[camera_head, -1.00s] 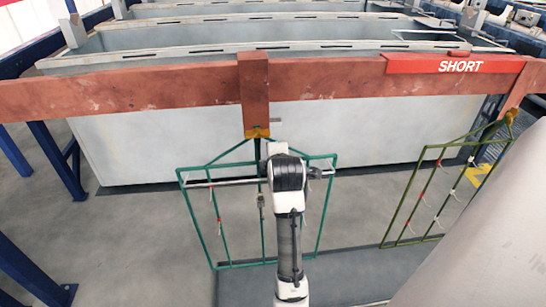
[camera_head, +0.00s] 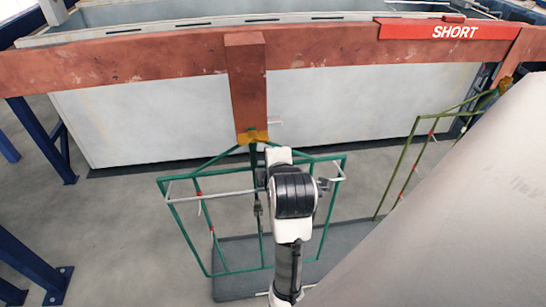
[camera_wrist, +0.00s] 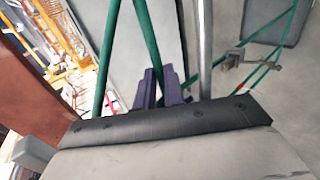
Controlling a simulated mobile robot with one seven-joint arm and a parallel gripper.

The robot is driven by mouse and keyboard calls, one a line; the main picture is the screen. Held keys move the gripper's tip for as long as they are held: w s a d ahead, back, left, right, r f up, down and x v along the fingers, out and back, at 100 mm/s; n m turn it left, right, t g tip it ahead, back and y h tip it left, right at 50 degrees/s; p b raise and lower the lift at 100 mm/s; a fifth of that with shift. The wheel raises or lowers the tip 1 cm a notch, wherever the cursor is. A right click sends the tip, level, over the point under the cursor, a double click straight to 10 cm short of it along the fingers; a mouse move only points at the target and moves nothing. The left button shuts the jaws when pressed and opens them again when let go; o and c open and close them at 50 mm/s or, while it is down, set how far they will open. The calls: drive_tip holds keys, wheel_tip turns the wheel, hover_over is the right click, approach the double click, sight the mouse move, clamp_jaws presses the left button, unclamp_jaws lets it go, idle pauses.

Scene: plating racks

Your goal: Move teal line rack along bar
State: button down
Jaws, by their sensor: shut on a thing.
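The teal-green rack (camera_head: 166,190) is an open wire frame hanging below the red-brown bar (camera_head: 130,64). Its top meets an orange hook (camera_head: 252,136) at the foot of a red-brown upright block (camera_head: 246,85). My arm covers part of the frame in the head view. In the wrist view, the purple fingers of my gripper (camera_wrist: 160,88) are shut on a green rod (camera_wrist: 148,40) of the rack. The gripped spot is hidden in the head view. Small red and white pieces hang inside the frame.
An olive-green rack (camera_head: 400,180) hangs at the right, partly hidden by a large pale surface. A red SHORT sign (camera_head: 430,29) is on the bar's right part. A grey tank (camera_head: 150,120) stands behind. Blue steel legs (camera_head: 45,140) stand at the left.

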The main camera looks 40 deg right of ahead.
drive_tip(key=shift+w+r, duration=0.1)
drive_tip(key=shift+r, duration=0.2)
drive_tip(key=w+d, duration=0.5)
drive_tip(key=w, duration=0.3)
drive_tip(key=w+d+p, duration=0.1)
drive_tip(key=w+d, duration=0.4)
drive_tip(key=w, duration=0.3)
drive_tip(key=shift+r, duration=0.15)
idle(3.8)
drive_tip(key=shift+w+p, duration=0.1)
drive_tip(key=shift+p, duration=0.3)
drive_tip(key=shift+d+f, duration=0.1)
drive_tip(key=shift+f, duration=0.15)
idle(0.3)
